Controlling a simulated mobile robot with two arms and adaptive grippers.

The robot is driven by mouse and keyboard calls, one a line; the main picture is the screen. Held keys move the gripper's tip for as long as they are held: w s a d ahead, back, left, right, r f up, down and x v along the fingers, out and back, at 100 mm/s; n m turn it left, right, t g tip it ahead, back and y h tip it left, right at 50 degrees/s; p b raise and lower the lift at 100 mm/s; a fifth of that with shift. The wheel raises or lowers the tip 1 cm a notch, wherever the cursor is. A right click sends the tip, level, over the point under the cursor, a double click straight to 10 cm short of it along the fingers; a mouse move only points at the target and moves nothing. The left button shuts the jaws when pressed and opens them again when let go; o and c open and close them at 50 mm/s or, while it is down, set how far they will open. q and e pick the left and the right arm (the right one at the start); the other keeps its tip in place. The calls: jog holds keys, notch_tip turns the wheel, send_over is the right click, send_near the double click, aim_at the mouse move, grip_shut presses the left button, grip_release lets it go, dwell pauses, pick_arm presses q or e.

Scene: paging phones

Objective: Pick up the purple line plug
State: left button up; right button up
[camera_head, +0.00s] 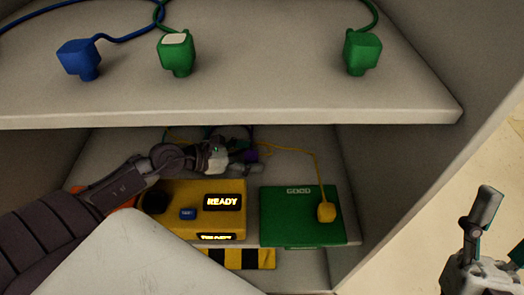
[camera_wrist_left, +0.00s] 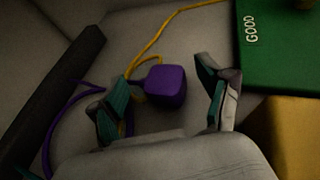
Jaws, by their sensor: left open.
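The purple line plug (camera_wrist_left: 165,86) lies on the grey lower shelf in the left wrist view, with a purple cord running off to the left. My left gripper (camera_wrist_left: 165,100) is open, one finger on each side of the plug. The left finger is close to the plug; I cannot tell if it touches. In the head view my left gripper (camera_head: 235,160) reaches deep into the lower shelf, and a bit of the purple plug (camera_head: 250,156) shows by its fingers. My right gripper (camera_head: 484,240) is at the lower right, outside the shelf, with its fingers apart.
A yellow box (camera_head: 218,187) with a READY display stands before the left gripper. Right of it is a green pad (camera_head: 290,230) marked GOOD with a yellow plug (camera_head: 326,212). The upper shelf (camera_head: 270,95) overhangs the arm and holds a blue plug (camera_head: 80,58) and two green plugs (camera_head: 362,52).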

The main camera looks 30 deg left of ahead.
pick_arm(q)
jog(key=shift+w+d, duration=0.15)
jog(key=shift+d, duration=0.15)
jog(key=shift+s+r, duration=0.1)
jog(key=shift+s, duration=0.1)
jog(key=shift+c, duration=0.5)
jog(key=c, duration=1.2)
